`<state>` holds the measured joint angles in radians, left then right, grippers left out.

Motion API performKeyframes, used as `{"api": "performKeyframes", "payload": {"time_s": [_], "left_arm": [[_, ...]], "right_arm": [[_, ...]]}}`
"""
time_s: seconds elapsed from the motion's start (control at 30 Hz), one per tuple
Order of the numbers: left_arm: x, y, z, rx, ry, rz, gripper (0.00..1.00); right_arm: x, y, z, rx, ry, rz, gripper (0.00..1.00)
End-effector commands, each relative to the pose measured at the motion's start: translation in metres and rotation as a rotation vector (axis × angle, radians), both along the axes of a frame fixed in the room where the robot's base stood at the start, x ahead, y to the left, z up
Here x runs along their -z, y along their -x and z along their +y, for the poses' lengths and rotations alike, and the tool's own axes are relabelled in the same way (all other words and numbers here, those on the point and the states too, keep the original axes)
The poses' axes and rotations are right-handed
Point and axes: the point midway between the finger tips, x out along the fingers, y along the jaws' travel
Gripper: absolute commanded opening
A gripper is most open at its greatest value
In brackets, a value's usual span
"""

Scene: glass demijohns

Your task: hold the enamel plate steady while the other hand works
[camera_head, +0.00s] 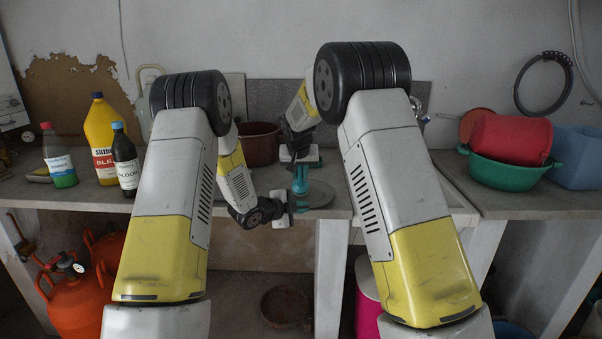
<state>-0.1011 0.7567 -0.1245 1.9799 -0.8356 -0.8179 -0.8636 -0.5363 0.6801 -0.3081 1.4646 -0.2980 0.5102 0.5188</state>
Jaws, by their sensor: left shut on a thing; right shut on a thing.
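The enamel plate (321,196) is a grey disc at the front edge of the counter, in the middle of the view. My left gripper (290,207) is at the plate's near left rim and is shut on it. My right gripper (300,164) is above the plate and points down. It is shut on a teal upright thing (300,180) whose lower end is over the plate; I cannot tell whether it touches. My arms hide parts of the counter.
A brown pot (258,146) stands behind the plate. A yellow bottle (103,140), a dark bottle (125,162) and a smaller bottle (59,160) stand at left. A green basin (505,171) with a red tub (511,139) and a blue bin (577,157) are at right.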

Motion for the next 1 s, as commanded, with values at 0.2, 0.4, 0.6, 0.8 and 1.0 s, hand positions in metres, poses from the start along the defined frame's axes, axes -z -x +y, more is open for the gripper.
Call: {"api": "performKeyframes", "payload": {"time_s": [0.2, 0.4, 0.6, 0.8, 1.0], "left_arm": [[0.002, 0.001, 0.001, 0.000, -0.002, 0.005, 0.00], [0.002, 0.001, 0.001, 0.000, -0.002, 0.005, 0.00], [0.003, 0.001, 0.001, -0.001, -0.002, 0.006, 0.00], [0.003, 0.001, 0.001, -0.001, -0.002, 0.006, 0.00], [0.003, 0.001, 0.001, -0.001, -0.002, 0.006, 0.00]], "right_arm": [[0.001, -0.018, -0.008, 0.002, 0.000, -0.002, 0.00], [0.001, -0.033, -0.014, 0.002, 0.000, -0.001, 0.00], [0.001, -0.035, -0.014, -0.001, -0.001, -0.001, 0.00], [0.002, -0.020, -0.007, -0.002, 0.000, 0.000, 0.00], [0.002, -0.004, -0.002, 0.000, 0.001, 0.001, 0.00]]}}
